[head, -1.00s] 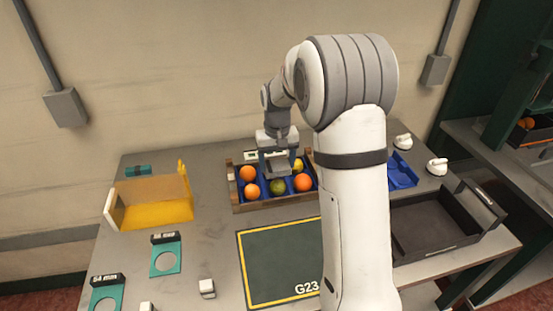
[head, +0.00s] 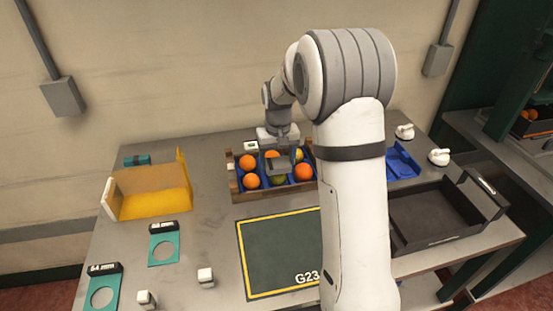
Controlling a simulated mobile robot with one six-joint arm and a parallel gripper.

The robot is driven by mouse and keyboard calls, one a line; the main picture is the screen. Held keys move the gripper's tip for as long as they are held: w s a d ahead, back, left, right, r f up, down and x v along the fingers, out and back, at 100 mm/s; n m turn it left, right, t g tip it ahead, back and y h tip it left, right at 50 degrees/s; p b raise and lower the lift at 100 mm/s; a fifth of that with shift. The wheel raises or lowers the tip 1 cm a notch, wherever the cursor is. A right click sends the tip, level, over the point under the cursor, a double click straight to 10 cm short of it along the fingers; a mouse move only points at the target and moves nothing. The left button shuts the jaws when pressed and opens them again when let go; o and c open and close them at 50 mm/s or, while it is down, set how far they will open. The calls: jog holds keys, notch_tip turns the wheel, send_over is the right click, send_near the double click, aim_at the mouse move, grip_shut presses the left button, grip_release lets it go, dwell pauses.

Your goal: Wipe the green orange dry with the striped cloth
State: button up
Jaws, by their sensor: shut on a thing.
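The green orange (head: 279,179) sits in the front middle of a blue-lined wooden crate (head: 275,193) on the table, its upper part hidden. My gripper (head: 281,160) is over the crate, pointing down. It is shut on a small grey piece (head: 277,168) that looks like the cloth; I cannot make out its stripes. This piece is right above the green orange and overlaps its top in the head view. I cannot tell for certain whether they touch.
Several oranges, such as the front left one (head: 251,181) and front right one (head: 303,172), crowd around the green one. A yellow bin (head: 150,204) stands left, a dark tray (head: 440,235) right. A dark mat (head: 280,255) lies clear in front.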

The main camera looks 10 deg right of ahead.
jog(key=shift+f+b, duration=0.35)
jog(key=shift+f, duration=0.2)
dwell(1.3)
jog(key=shift+d, duration=0.1)
jog(key=shift+s+d, duration=0.15)
jog(key=shift+d, duration=0.45)
jog(key=shift+a, duration=1.45)
jog(key=shift+d, duration=0.1)
jog(key=shift+d, duration=0.1)
